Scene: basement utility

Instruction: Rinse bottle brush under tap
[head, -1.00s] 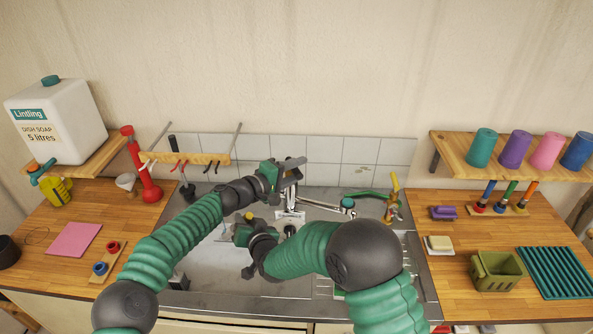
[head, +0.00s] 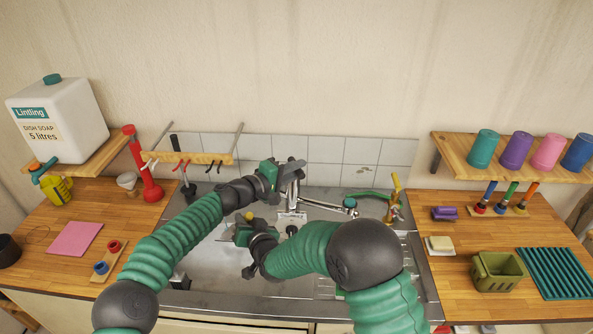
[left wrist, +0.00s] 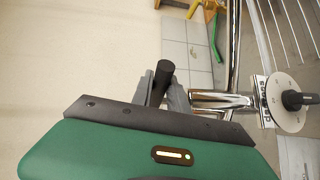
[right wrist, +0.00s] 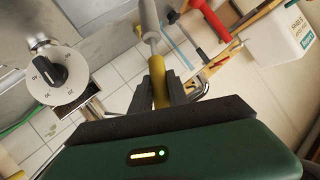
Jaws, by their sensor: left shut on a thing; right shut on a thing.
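My left gripper (head: 293,168) is at the tap at the back of the sink. In the left wrist view it (left wrist: 165,95) is shut on a black cylindrical handle (left wrist: 161,76), with the chrome tap (left wrist: 222,102) right beside it. My right gripper (right wrist: 177,88) is shut on the yellow handle of the bottle brush (right wrist: 157,78), whose pale grey head (right wrist: 148,20) points away from the jaws. In the head view my right gripper (head: 247,226) is over the sink (head: 210,262), left of the tap; the brush there is mostly hidden. Whether water runs cannot be told.
A round numbered dial with a black knob (right wrist: 47,68) is close to the right gripper. A green hose (head: 368,195) lies right of the tap.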

